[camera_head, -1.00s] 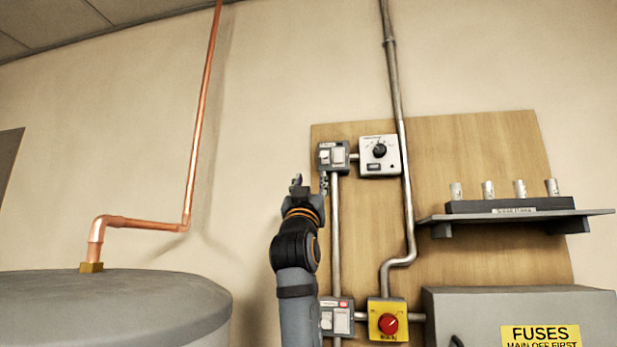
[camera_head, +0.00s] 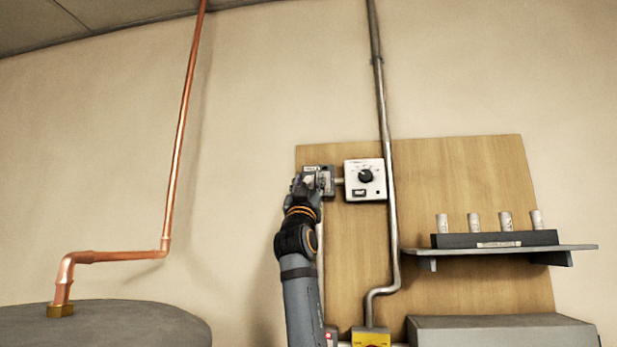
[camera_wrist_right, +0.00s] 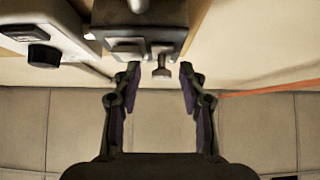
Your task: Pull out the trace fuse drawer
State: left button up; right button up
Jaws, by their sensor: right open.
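A dark grey switch unit (camera_head: 327,172) is on the wooden board, left of the white dial box. It also shows at the top of the right wrist view (camera_wrist_right: 140,14). A pale T-shaped pull (camera_wrist_right: 162,64) sticks out of its face, beside a flat pale plate (camera_wrist_right: 128,49). The pull appears to be the fuse drawer's handle; its label cannot be read. My right gripper (camera_wrist_right: 160,72) is open, with the pull between its fingertips and gaps on both sides. In the head view my right gripper (camera_head: 308,184) covers part of the unit. My left gripper is not in view.
The white dial box (camera_head: 365,179) sits right of the unit, near a vertical conduit (camera_head: 385,130). A shelf (camera_head: 580,249) with several pale cylinders stands further right. A yellow box (camera_head: 371,338) is below. A copper pipe (camera_head: 180,130) rises at left above a grey tank (camera_head: 120,325).

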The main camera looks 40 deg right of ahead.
aim_at(306, 179)
jog(key=shift+a, duration=0.1)
jog(key=shift+c, duration=0.4)
grip_shut()
jog(key=shift+s+a+f+b, duration=0.1)
jog(key=shift+a+f+b, duration=0.1)
jog(key=shift+b, duration=0.1)
jog(key=shift+s+a+b, duration=0.65)
jog(key=shift+a, duration=0.2)
jog(key=shift+s+a, duration=0.15)
jog(key=shift+a, duration=0.05)
jog(key=shift+d, duration=0.1)
jog(key=shift+c, duration=0.8)
grip_release()
jog(key=shift+o, duration=1.2)
jog(key=shift+r, duration=0.15)
